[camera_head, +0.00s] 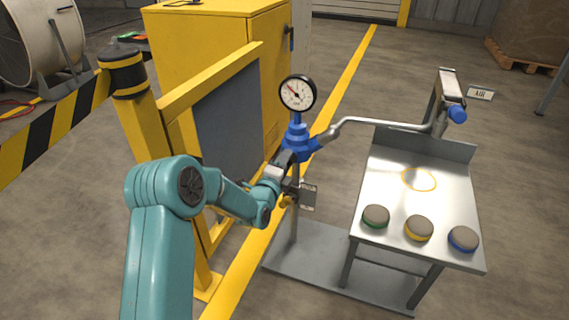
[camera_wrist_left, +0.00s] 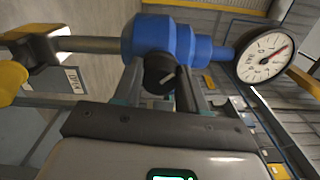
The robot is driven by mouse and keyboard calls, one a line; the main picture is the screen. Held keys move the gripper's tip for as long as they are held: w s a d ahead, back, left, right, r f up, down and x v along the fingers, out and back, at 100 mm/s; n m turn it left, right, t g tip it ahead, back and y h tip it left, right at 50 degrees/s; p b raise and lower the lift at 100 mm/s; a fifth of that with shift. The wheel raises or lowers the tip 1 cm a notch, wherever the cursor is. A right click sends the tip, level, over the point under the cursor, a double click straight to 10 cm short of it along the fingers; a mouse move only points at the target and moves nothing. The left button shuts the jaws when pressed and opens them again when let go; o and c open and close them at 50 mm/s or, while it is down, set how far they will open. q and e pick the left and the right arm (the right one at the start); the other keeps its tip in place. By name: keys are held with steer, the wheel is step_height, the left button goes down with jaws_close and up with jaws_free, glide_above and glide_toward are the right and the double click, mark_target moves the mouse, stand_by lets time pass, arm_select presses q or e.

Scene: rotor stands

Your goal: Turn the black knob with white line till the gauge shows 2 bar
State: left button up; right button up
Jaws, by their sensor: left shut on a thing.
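The black knob with a white line (camera_wrist_left: 158,74) sits under the blue regulator body (camera_wrist_left: 160,38) in the left wrist view. My left gripper (camera_wrist_left: 160,88) is shut on it, one finger on each side. In the head view my left gripper (camera_head: 287,158) reaches the blue regulator (camera_head: 296,141) from the lower left and hides most of the knob.
A grey pipe (camera_head: 370,122) runs right from the regulator to a blue-ended fitting (camera_head: 457,113). A metal table (camera_head: 385,185) carries green (camera_head: 376,216), yellow (camera_head: 419,228) and blue (camera_head: 463,239) banded pucks.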

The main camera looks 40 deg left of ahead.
arm_select(q)
steer(key=o, duration=1.1)
steer(key=shift+c, duration=0.2)
steer(key=shift+s, duration=0.1)
steer(key=p+v, duration=0.3)
steer(key=v, duration=1.3)
steer(key=shift+p, duration=0.3)
arm_select(e)
steer(key=shift+g, duration=0.5)
steer(key=s+r, duration=0.1)
steer(key=r, duration=0.1)
steer(key=s+r, duration=0.1)
steer(key=shift+s+a+r, duration=0.25)
steer(key=shift+s, duration=0.1)
arm_select(q)
steer(key=shift+s, duration=0.1)
